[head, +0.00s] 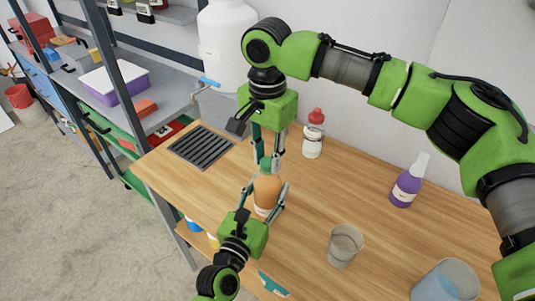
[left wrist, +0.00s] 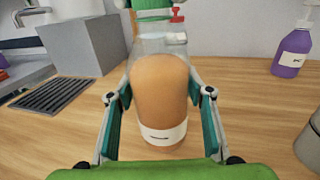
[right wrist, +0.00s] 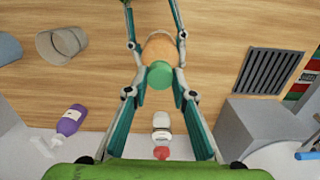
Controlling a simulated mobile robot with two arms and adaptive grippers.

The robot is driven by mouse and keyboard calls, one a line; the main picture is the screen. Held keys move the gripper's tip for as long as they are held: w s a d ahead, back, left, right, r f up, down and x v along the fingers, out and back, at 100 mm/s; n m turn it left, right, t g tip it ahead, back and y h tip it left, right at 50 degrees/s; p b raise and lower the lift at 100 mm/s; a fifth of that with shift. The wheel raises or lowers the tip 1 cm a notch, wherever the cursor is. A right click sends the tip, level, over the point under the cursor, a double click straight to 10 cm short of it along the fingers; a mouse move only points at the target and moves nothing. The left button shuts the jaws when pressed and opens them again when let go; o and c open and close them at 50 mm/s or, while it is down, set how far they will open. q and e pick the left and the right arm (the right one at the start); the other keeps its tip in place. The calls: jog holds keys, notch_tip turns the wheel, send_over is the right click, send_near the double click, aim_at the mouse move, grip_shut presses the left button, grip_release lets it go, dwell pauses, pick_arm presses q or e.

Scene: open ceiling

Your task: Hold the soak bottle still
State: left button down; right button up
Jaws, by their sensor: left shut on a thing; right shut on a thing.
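The soak bottle (head: 266,193) stands upright on the wooden worktop, with orange-brown contents, a clear upper part and a green cap. A white label shows low on its body in the left wrist view (left wrist: 160,90). My left gripper (head: 267,187) is shut on the bottle's body, one finger on each side. My right gripper (head: 266,158) comes from above and is shut on the green cap (right wrist: 160,75). The cap is partly hidden by the right fingers in the head view.
A white red-capped bottle (head: 312,140) stands behind the soak bottle. A purple bottle (head: 405,186), a grey cup (head: 343,245) and a container of clear liquid (head: 447,282) are to the right. A dark drain grille (head: 201,147) lies left. Open worktop lies between them.

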jog(key=m, duration=0.9)
jog(key=shift+m, duration=0.4)
jog(key=m, duration=0.3)
jog(key=o, duration=0.7)
jog(key=shift+r, duration=0.1)
